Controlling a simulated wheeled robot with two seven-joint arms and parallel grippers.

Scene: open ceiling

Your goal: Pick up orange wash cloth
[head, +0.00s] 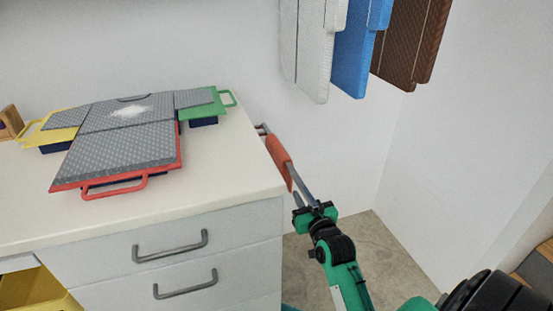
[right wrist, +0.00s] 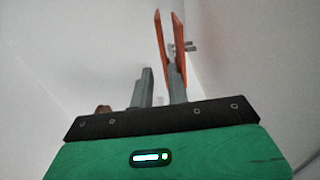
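The orange wash cloth (head: 278,157) hangs folded at the right side of the white cabinet, over a grey rail (head: 262,128). My right gripper (head: 299,193) is just in front of and below the cloth, with its fingers pointing toward it. In the right wrist view the cloth (right wrist: 160,40) shows edge-on as two thin sheets beyond the fingers. The gripper (right wrist: 158,76) there has its fingers apart; the right finger overlaps the cloth's lower end in the picture. I cannot tell whether they touch. My left gripper is out of view.
The white cabinet (head: 225,185) with grey-handled drawers stands left. Grey-covered trays with red (head: 160,160), yellow and green rims lie on its top. White, blue (head: 355,50) and brown (head: 410,40) cloths hang on the wall above. The floor (head: 375,245) right of the cabinet is clear.

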